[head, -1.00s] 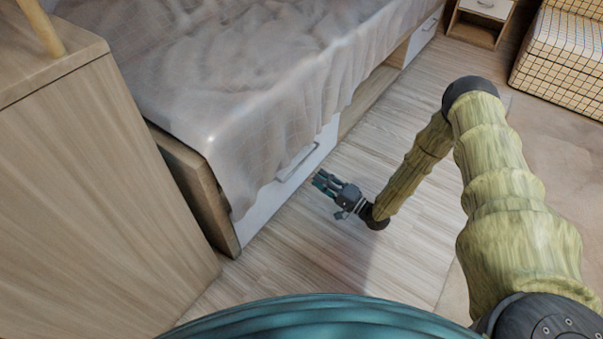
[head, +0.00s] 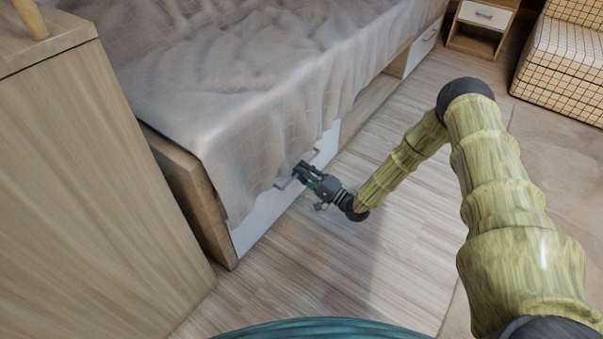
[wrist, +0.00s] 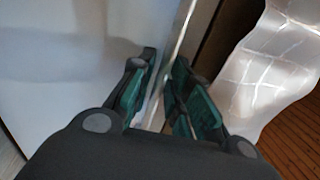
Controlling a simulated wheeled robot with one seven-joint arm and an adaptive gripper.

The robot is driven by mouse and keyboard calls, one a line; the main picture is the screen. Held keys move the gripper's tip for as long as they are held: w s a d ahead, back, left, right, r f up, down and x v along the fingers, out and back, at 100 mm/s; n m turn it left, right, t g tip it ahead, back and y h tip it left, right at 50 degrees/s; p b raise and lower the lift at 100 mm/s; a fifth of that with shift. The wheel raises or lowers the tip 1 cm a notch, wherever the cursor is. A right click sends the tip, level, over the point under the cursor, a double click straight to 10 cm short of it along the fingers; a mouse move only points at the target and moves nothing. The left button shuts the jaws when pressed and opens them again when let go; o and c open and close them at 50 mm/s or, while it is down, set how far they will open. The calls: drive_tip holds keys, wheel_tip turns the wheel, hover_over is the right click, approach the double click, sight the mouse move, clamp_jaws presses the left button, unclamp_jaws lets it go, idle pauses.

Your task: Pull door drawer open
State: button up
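The white drawer front (head: 262,220) is set low in the side of the bed and looks shut. Its thin metal handle bar (head: 283,184) shows just below the hanging cover. My gripper (head: 300,172) is at the handle, with its fingers on it or around it. In the wrist view the two green-padded fingers (wrist: 162,75) stand on either side of the handle strip (wrist: 186,30), with a narrow gap between them. I cannot tell if both fingers press on the bar. The drawer front fills the left of that view (wrist: 70,50).
The bed's cover (head: 240,90) hangs over the drawer's top edge; its edge also shows at the right in the wrist view (wrist: 265,75). A wooden cabinet (head: 90,190) stands close on the left. The wood floor (head: 330,265) before the drawer is clear. A nightstand (head: 480,28) and checked seat (head: 562,60) stand far off.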

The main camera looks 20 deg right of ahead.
drive_tip(key=shift+w+a+r, duration=0.1)
drive_tip(key=shift+w+a, duration=0.15)
drive_tip(key=shift+w, duration=0.1)
clamp_jaws()
drive_tip(key=shift+d, duration=0.15)
